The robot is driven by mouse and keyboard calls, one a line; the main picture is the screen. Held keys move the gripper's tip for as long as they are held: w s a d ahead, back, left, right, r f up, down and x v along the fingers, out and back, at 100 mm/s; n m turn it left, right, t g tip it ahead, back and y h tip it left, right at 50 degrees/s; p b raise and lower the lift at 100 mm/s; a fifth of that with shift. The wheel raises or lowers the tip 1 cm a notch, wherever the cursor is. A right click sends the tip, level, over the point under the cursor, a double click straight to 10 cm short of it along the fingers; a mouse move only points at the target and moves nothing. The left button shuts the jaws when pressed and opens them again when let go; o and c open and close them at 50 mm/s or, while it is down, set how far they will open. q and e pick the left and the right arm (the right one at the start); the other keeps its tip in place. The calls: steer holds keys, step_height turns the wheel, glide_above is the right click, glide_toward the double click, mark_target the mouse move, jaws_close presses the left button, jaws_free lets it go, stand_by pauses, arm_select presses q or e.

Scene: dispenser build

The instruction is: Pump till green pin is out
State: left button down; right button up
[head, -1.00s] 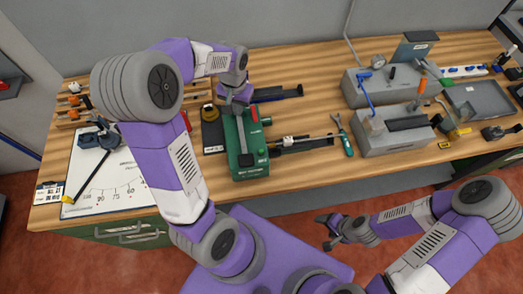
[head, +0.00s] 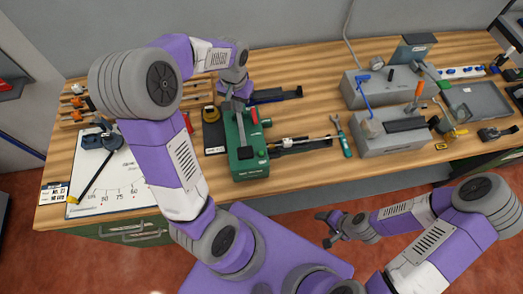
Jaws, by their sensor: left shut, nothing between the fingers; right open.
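A green dispenser box (head: 256,166) stands near the front edge of the bench, with a grey bar along its top and a red part (head: 254,116) at its far right. My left gripper (head: 238,104) is shut and empty, pointing down at the far end of the dispenser's top. I cannot tell whether it touches the bar. My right gripper (head: 328,228) is open and empty, in front of the bench and away from the dispenser. I cannot make out a green pin.
A black rail with a small white-and-orange part (head: 290,141) lies right of the dispenser, with green-handled pliers (head: 344,142) beyond. Grey fixtures (head: 394,136) fill the right side. A white gauge sheet (head: 122,186) lies further left.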

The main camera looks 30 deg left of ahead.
arm_select(q)
step_height(320, 180, up, 6)
steer(key=p, duration=0.4)
steer(key=shift+f, duration=0.1)
steer(key=shift+f, duration=0.1)
